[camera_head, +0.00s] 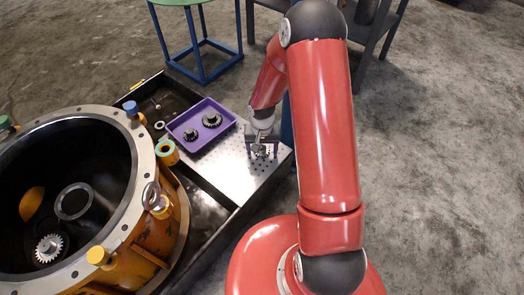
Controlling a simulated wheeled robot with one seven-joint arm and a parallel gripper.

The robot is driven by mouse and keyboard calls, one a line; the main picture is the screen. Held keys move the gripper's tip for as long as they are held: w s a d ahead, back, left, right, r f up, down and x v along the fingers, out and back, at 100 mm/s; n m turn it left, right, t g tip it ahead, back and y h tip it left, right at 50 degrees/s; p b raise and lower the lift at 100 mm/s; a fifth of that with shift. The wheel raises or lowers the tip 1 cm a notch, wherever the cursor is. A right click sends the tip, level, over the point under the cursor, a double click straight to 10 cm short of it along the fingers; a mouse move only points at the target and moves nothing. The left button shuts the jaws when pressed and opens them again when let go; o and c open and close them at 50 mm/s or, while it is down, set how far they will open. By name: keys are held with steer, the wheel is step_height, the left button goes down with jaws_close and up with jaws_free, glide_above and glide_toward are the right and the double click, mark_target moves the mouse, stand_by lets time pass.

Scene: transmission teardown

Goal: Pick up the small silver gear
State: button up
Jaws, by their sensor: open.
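A silver toothed gear (48,248) lies inside the large round housing at the lower left. Two darker metal gears, a smaller one (190,134) and a larger one (212,119), sit in the purple tray. I cannot tell for sure which of these is the small silver gear. My gripper (262,152) is open, low over the perforated metal plate, to the right of the tray and apart from all three gears. The area between its fingers is too small to see clearly.
The purple tray (222,132) and perforated plate (238,172) are on a dark-edged bench. The orange housing (160,237) has a raised rim with colored knobs and holds a loose ring (73,202). A blue-legged stool (202,62) stands behind. Open floor lies right.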

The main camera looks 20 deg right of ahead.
steer(key=c, duration=1.3)
steer(key=shift+r, duration=0.15)
